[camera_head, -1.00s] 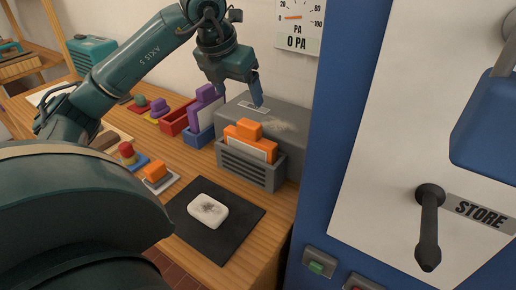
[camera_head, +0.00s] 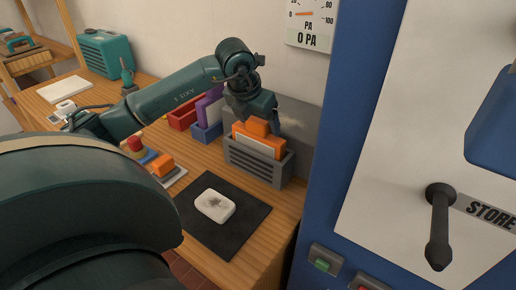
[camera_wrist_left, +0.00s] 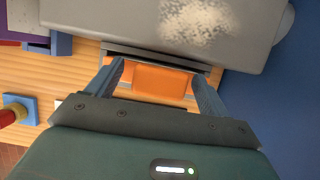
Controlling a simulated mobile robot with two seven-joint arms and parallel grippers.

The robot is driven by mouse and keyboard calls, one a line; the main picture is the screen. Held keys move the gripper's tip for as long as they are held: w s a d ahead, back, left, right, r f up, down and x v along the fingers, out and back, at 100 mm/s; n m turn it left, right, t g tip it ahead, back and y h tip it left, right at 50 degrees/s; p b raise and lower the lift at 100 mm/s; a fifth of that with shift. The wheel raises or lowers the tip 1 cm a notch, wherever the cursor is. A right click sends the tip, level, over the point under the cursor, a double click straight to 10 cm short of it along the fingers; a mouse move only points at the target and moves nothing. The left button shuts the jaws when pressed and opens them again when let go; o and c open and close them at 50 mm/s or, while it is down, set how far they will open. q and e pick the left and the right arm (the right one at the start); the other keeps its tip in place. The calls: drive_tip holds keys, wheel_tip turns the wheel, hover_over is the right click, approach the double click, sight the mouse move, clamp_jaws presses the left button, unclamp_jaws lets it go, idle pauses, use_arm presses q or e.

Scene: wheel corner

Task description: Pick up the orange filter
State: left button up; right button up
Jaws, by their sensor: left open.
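The orange filter (camera_head: 257,134) stands in a grey slatted holder (camera_head: 250,162) on the wooden bench, its orange top showing above the holder and a white panel on its front. My left gripper (camera_head: 259,121) is just above the filter, pointing down, and is open. In the left wrist view, the orange filter (camera_wrist_left: 150,82) lies between the two fingers (camera_wrist_left: 158,84), with one finger on each side. I cannot tell whether the fingers touch it. My right gripper is not in view.
A grey box (camera_head: 297,118) stands right behind the holder. A blue bin with a purple item (camera_head: 210,108) and a red bin (camera_head: 183,119) are to the left. A black mat (camera_head: 246,227) with a white block (camera_head: 215,205) lies in front. A blue cabinet (camera_head: 345,150) bounds the right.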

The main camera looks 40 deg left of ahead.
use_arm(q)
drive_tip(key=shift+c, duration=0.4)
drive_tip(key=c, duration=1.4)
